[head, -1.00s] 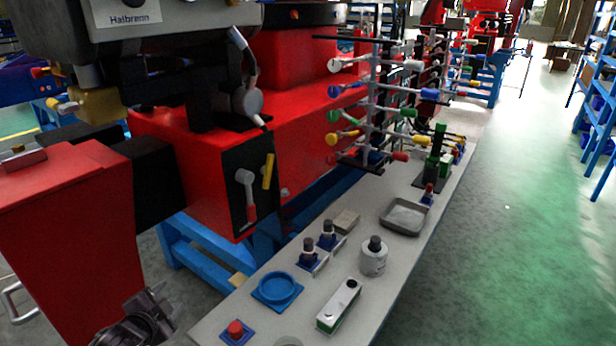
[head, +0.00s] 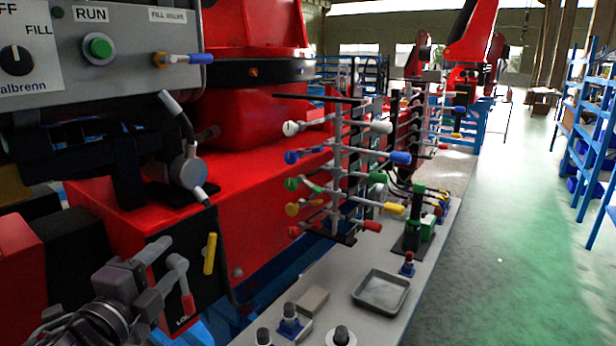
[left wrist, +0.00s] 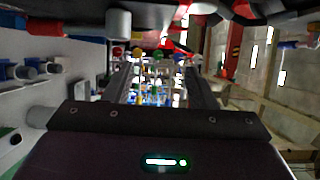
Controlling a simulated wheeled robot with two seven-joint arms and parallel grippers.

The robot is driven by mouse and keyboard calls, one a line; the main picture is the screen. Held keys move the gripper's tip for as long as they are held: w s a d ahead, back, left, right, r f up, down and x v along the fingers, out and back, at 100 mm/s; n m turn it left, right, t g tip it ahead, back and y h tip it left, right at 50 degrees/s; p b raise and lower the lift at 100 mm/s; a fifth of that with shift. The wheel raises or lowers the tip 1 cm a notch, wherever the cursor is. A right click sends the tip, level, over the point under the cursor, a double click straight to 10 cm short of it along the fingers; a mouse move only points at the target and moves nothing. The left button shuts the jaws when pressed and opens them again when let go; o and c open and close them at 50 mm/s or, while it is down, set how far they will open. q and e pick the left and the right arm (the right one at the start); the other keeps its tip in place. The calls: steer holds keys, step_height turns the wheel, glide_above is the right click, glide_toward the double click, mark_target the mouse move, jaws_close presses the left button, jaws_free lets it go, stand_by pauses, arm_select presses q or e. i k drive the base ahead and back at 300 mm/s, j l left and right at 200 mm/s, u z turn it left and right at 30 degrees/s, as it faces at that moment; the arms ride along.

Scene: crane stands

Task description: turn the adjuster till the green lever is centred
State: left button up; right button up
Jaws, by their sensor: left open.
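A rack of coloured levers stands right of centre in the head view. Its green lever (head: 292,184) has a round green end on the left; a green handle (head: 378,178) shows on the right at about the same height. I cannot tell for sure which part is the adjuster, or whether the lever is centred. My left gripper (head: 157,274) is open and empty at lower left, apart from the rack and in front of the black panel. In the left wrist view the open fingers (left wrist: 160,80) frame the distant coloured ends. My right gripper is not in view.
A black panel with a grey, red-tipped lever (head: 187,303) and a yellow handle (head: 210,253) is near my left gripper. A grey tray (head: 382,291) lies on the bench below the rack. Green floor (head: 500,240) is clear at right.

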mark_target(291, 184)
steer(key=i+l, duration=0.8)
steer(key=l, duration=0.1)
